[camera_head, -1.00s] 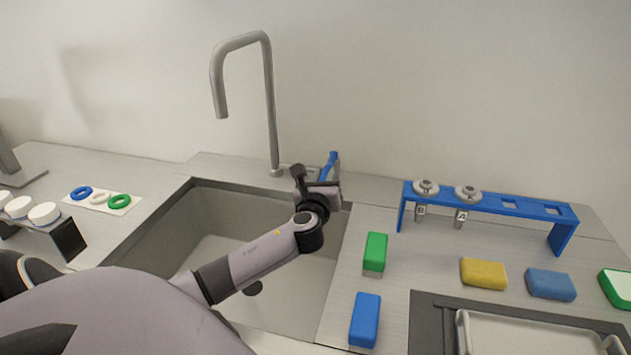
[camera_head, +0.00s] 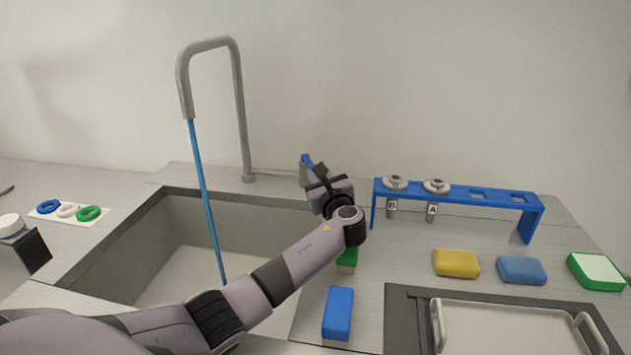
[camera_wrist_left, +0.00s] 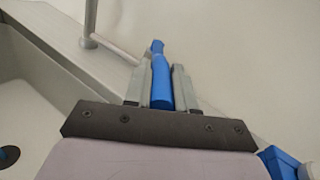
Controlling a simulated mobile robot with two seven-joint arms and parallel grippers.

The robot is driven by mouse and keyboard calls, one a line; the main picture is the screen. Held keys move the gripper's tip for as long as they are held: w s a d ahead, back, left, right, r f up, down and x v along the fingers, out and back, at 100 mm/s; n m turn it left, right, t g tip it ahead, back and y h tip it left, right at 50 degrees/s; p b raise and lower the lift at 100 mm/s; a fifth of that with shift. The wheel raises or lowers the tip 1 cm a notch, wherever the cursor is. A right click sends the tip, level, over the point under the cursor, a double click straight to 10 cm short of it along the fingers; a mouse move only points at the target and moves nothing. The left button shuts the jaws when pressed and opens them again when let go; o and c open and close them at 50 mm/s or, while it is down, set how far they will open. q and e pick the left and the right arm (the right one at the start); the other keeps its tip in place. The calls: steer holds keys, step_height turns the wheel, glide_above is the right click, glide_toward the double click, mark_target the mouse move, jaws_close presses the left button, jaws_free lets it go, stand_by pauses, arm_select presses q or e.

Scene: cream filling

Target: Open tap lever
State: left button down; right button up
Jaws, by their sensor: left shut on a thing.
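The tall grey tap (camera_head: 240,110) stands behind the sink (camera_head: 130,225), and a blue stream of water (camera_head: 205,200) runs from its spout into the basin. The blue tap lever (camera_head: 308,163) is to the right of the tap's base. My left gripper (camera_head: 316,180) is at the lever. In the left wrist view the blue lever (camera_wrist_left: 160,80) lies between the two grey fingers of my left gripper (camera_wrist_left: 160,88), which is shut on it. The lever's lower part is hidden by the gripper in the head view. My right gripper is not in view.
A blue rack (camera_head: 460,192) with nozzles marked A and B stands to the right. Blue (camera_head: 338,314) and green (camera_head: 347,258) blocks lie near my left arm, the green one partly hidden. Yellow (camera_head: 456,264) and blue sponges lie behind a tray (camera_head: 505,325).

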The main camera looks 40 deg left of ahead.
arm_select(q)
steer(key=shift+w+d+n+g+y, duration=0.2)
steer(key=shift+w+n+g+y, duration=0.1)
steer(key=c, duration=0.9)
jaws_free()
steer(key=shift+c, duration=0.2)
step_height(320, 180, up, 20)
steer(key=shift+p, duration=0.3)
